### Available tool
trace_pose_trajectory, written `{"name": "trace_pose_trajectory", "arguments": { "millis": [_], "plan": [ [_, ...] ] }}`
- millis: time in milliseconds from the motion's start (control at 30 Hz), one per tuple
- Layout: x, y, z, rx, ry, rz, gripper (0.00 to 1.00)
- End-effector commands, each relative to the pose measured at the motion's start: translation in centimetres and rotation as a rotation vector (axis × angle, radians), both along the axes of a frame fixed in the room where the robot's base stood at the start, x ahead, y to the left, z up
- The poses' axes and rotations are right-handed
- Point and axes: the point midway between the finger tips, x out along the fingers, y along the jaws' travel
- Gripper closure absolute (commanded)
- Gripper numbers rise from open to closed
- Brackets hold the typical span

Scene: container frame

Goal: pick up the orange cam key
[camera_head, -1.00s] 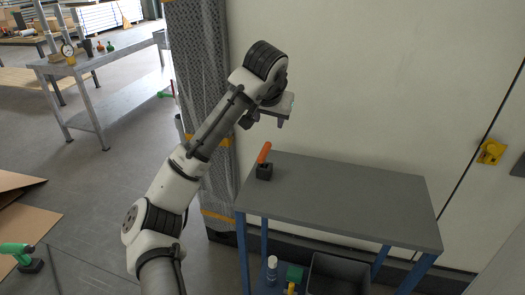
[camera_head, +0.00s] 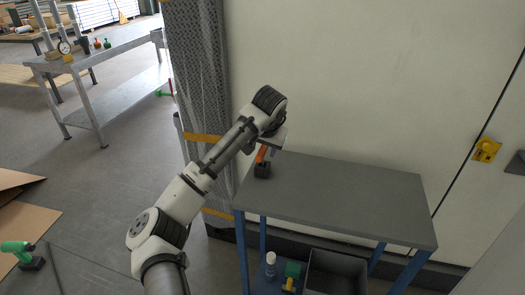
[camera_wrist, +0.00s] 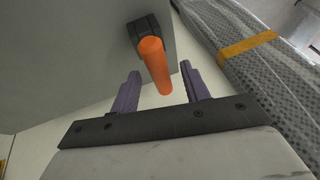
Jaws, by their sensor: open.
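The orange cam key (camera_head: 261,155) stands upright, leaning a little, in a black block (camera_head: 262,171) at the left end of the grey tabletop. In the wrist view the key (camera_wrist: 155,66) points toward the camera, with the black block (camera_wrist: 141,27) behind it. My gripper (camera_wrist: 158,80) is open, with one purple finger on each side of the key's near end. No contact between fingers and key can be seen. In the head view my gripper (camera_head: 268,145) is at the key's top and partly covers it.
The grey table (camera_head: 340,200) is otherwise bare. A dark bin (camera_head: 335,270) and small items sit on its lower shelf. A mesh-wrapped column (camera_head: 196,80) with orange bands stands close on the left. A pale wall (camera_head: 350,80) rises behind.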

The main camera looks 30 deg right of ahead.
Motion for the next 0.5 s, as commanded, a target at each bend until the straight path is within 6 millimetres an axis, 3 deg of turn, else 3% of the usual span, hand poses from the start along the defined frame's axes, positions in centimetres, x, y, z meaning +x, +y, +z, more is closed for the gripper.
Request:
{"name": "trace_pose_trajectory", "arguments": {
  "millis": [200,400,500],
  "plan": [
    [0.8,-0.4,-1.9,0.0,0.0,-0.001,0.54],
    [0.9,-0.4,-2.0,0.0,-0.001,-0.001,0.54],
    [0.8,-0.4,-2.0,-0.001,-0.001,0.0,0.64]
  ]
}}
